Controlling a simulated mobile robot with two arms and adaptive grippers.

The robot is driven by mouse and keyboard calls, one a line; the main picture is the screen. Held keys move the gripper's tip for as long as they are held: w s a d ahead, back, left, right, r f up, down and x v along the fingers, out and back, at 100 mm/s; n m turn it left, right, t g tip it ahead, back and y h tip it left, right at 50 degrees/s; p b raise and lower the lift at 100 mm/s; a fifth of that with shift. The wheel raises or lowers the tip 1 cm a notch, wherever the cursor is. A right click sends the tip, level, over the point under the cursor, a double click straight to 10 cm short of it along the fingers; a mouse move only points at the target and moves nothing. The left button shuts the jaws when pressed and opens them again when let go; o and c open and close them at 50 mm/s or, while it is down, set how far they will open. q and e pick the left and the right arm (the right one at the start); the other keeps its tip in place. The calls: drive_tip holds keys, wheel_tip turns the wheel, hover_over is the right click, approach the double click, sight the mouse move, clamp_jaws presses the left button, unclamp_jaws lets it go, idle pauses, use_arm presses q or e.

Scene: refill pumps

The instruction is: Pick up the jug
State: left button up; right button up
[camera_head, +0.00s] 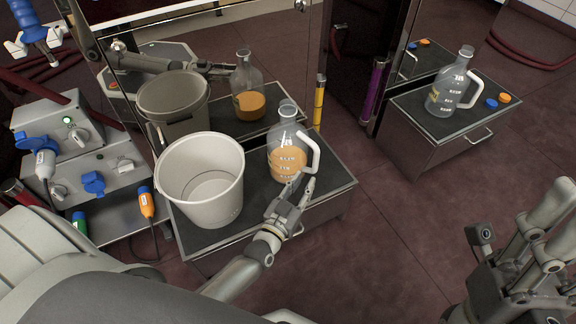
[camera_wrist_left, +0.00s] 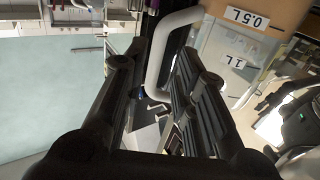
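The jug (camera_head: 287,160) is a clear bottle with orange liquid, white markings and a white handle. It stands upright on the dark top of a low cabinet, right of a pale bucket. My left gripper (camera_head: 302,185) is at the lower part of the handle, on its right side. In the left wrist view the handle (camera_wrist_left: 158,60) passes between the two fingers, which are open with a gap around it; the jug's body with "0.5 L" and "1 L" labels (camera_wrist_left: 246,40) fills the upper right. My right gripper (camera_head: 538,222) is open and empty at the right edge, far from the jug.
The pale bucket (camera_head: 202,172) stands close beside the jug. Behind them a mirror-like panel shows reflections. A second clear jug (camera_head: 448,88) stands on another cabinet at the right. Boxes with blue plugs (camera_head: 38,143) are at the left. Floor between the cabinets is clear.

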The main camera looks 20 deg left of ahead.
sight(314, 168)
use_arm(q)
drive_tip(key=w, duration=0.3)
drive_tip(key=shift+d+b, duration=0.1)
drive_tip(key=shift+b, duration=0.3)
drive_tip(key=w, duration=0.1)
drive_tip(key=w+b, duration=0.2)
drive_tip(key=w, duration=0.1)
drive_tip(key=shift+d, duration=0.25)
drive_tip(key=shift+w, duration=0.6)
clamp_jaws()
drive_tip(key=shift+r, duration=0.15)
